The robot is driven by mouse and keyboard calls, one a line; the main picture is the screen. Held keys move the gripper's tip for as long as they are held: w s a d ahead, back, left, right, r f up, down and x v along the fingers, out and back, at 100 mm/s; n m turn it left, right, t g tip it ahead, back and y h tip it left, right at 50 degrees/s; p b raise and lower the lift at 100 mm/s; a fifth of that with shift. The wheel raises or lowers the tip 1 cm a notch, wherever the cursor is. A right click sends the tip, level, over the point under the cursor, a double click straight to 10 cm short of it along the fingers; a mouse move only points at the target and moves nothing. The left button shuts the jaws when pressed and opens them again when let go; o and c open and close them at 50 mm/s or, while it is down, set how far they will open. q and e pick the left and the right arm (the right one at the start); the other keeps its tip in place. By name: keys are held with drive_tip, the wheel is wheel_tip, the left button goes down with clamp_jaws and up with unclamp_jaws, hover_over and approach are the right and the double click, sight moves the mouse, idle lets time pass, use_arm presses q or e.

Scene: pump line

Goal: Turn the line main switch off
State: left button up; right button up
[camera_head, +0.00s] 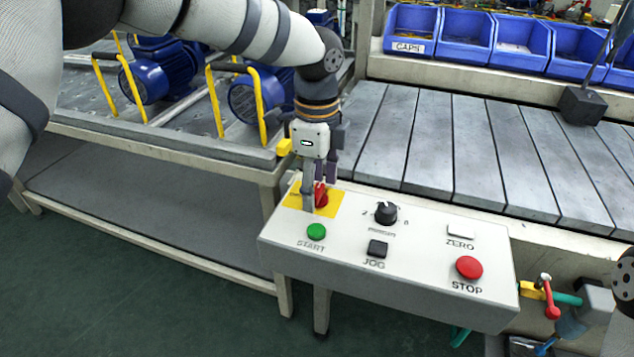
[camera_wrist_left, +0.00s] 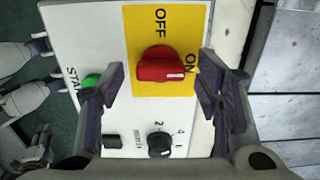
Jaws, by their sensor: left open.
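The line main switch is a red rotary knob (camera_head: 321,198) on a yellow plate (camera_head: 333,208) at the far left corner of the white control panel (camera_head: 420,240). In the left wrist view the red knob (camera_wrist_left: 160,67) lies crosswise, and its white mark points right, toward the ON label (camera_wrist_left: 189,63). The OFF label (camera_wrist_left: 160,20) is at the top of the plate. My left gripper (camera_head: 319,192) points down over the knob and partly hides it. Its fingers (camera_wrist_left: 163,75) are open, one on either side of the knob, with visible gaps.
The panel also has a green START button (camera_head: 316,231), a black selector (camera_head: 386,213), a black JOG button (camera_head: 377,248), a white ZERO button (camera_head: 461,231) and a red STOP button (camera_head: 469,267). A slatted conveyor (camera_head: 480,150) runs behind. Blue pumps (camera_head: 165,65) stand at left.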

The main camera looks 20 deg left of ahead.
use_arm(q)
drive_tip(key=c, duration=1.2)
drive_tip(key=shift+o, duration=0.2)
